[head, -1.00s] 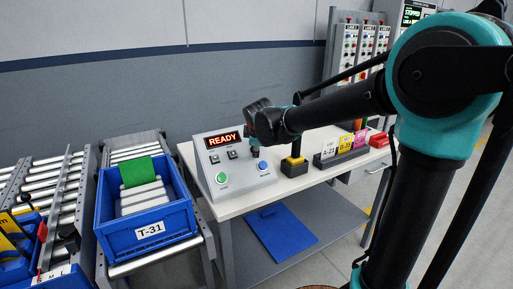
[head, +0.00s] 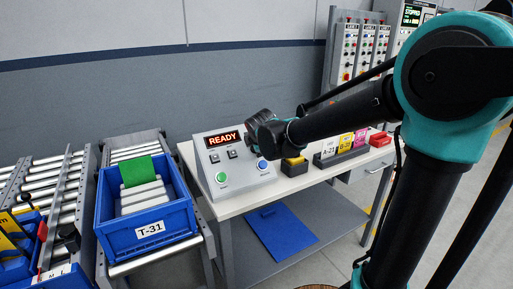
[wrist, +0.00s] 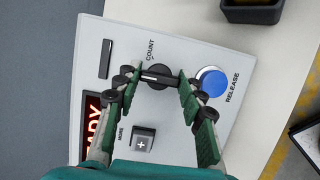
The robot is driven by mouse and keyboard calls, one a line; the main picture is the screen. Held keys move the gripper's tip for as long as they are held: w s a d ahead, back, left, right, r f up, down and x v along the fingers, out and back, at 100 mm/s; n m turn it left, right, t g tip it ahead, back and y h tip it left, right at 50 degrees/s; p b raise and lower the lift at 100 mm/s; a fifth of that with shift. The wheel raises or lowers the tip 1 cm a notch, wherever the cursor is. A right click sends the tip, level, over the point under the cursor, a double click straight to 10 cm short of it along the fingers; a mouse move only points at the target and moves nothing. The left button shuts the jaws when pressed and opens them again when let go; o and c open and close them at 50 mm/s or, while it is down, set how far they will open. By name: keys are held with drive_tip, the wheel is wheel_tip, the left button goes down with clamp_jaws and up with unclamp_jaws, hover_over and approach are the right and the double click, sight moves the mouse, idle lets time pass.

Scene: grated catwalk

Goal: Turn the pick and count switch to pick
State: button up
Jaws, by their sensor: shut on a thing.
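The pick and count switch is a black round knob (wrist: 158,70) with a pale pointer line, on the light grey control panel (wrist: 185,28) in the wrist view. The word COUNT is printed beside it; no PICK label is visible. My gripper (wrist: 158,78) has its green-padded fingers on either side of the knob and is shut on it. The pointer line runs roughly from finger to finger. In the head view my gripper (head: 251,141) is at the panel (head: 240,188) and hides the knob.
A READY display (head: 224,139) and green button (head: 222,178) are on the panel. A black-yellow block (head: 294,166) and card rack (head: 345,153) stand to the right.

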drive_tip(key=o, duration=1.2)
drive_tip(key=shift+c, duration=0.2)
drive_tip(key=v, duration=1.2)
drive_tip(key=shift+s, duration=0.1)
